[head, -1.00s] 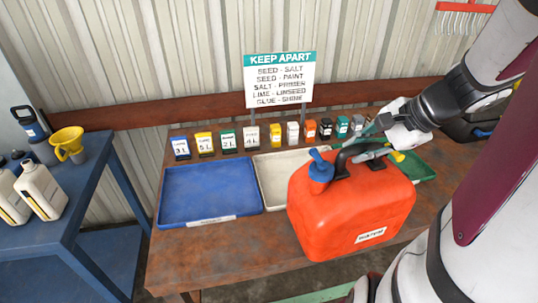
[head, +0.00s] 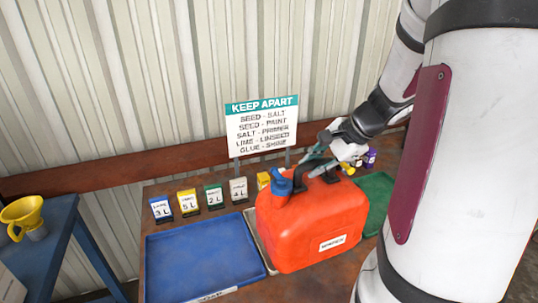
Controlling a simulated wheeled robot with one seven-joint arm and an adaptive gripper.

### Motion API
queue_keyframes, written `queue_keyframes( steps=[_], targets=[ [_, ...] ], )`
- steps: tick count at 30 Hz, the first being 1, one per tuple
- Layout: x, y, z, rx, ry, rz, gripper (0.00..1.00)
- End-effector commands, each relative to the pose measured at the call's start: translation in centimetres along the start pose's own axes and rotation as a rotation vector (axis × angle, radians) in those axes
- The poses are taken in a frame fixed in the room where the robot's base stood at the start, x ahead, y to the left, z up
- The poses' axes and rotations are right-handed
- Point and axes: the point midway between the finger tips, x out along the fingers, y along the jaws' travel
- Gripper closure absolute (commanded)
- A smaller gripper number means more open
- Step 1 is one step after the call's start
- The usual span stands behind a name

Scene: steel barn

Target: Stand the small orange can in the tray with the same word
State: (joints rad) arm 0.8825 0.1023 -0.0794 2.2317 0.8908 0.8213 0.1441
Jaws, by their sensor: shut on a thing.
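The orange can (head: 300,225) is a jerry can with a blue cap, a dark handle and a white label whose word is too small to read surely. My gripper (head: 318,165) is shut on its handle and holds it upright. The can hides most of a pale tray (head: 270,262) in the middle. I cannot tell whether its base touches anything. A blue tray (head: 200,250) lies to its left, with a front label that seems to read "SOAP". A green tray (head: 378,190) lies to its right, partly hidden by the can and my arm.
Several small labelled boxes, such as a blue-and-white one (head: 161,208), stand along the table's back. A "KEEP APART" sign (head: 262,130) stands behind them. A blue side table (head: 60,240) with a yellow funnel (head: 22,214) is at the left. The blue tray is empty.

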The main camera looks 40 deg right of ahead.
Motion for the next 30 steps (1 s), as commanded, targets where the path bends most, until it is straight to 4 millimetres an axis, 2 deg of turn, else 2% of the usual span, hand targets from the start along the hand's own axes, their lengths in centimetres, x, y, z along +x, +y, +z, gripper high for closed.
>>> queue_keyframes(
  steps=[6, 13, 22, 30],
  targets=[
    [2.1, -3.7, -2.0, -0.003, -0.001, -0.002, 1.00],
    [3.5, -6.1, -3.5, -0.001, 0.001, -0.003, 1.00],
    [4.2, -7.2, -4.0, -0.003, 0.000, -0.003, 1.00],
    [6.0, -5.9, -4.7, 0.001, -0.001, -0.001, 1.00]
  ],
)
